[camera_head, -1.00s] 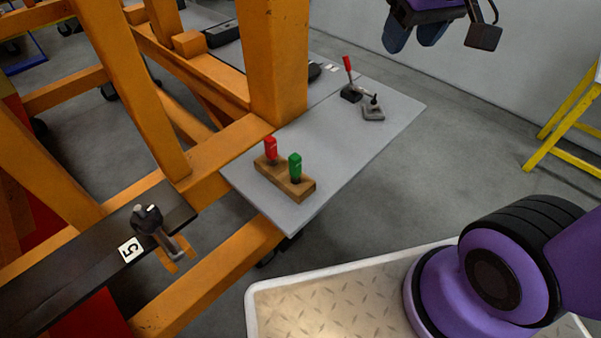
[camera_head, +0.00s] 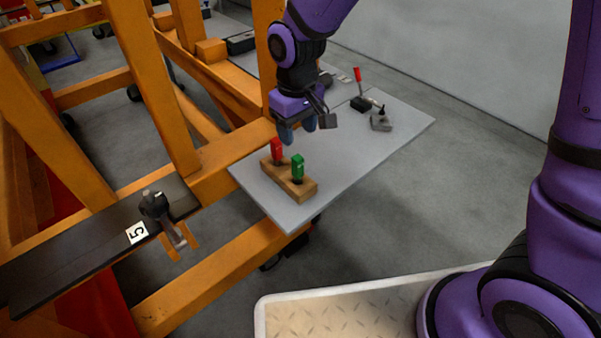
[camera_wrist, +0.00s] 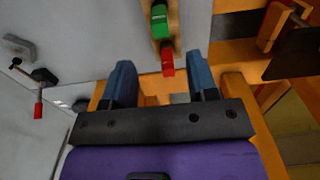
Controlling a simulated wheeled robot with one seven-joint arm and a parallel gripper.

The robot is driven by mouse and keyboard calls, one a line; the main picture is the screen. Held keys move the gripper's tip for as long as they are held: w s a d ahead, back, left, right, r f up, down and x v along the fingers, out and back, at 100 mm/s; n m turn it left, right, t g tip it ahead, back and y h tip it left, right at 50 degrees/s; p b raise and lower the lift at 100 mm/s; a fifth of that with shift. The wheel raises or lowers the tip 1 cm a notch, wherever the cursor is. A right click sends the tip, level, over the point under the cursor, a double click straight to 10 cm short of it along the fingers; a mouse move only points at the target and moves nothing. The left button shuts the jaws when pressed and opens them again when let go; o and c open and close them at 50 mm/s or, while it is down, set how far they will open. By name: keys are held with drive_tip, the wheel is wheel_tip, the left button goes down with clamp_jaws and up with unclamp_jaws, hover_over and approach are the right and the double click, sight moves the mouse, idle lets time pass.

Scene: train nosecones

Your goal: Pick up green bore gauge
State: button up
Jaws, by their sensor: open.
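The green bore gauge (camera_head: 297,168) stands upright in a wooden block (camera_head: 303,192) on a grey shelf. A red gauge (camera_head: 277,151) stands beside it in the same block. My gripper (camera_head: 303,130) is open and empty, above and behind the block in the head view, apart from both gauges. In the wrist view the green gauge (camera_wrist: 160,22) is at the top, beyond the fingertips. The red gauge (camera_wrist: 167,60) appears between my open blue fingers (camera_wrist: 160,80). The lower part of the green gauge is hidden in the block.
The grey shelf (camera_head: 350,165) is clear right of the block. A red-handled tool (camera_head: 359,90) and a small grey fixture (camera_head: 381,121) stand at its far end. Orange frame posts (camera_head: 150,85) rise on the left. A clamp (camera_head: 160,215) sits on a dark bar.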

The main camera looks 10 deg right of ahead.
sight(298, 157)
wheel_tip(298, 157, down, 11)
drive_tip(key=shift+r, duration=0.1)
idle(0.6)
drive_tip(key=shift+c, duration=0.2)
clamp_jaws()
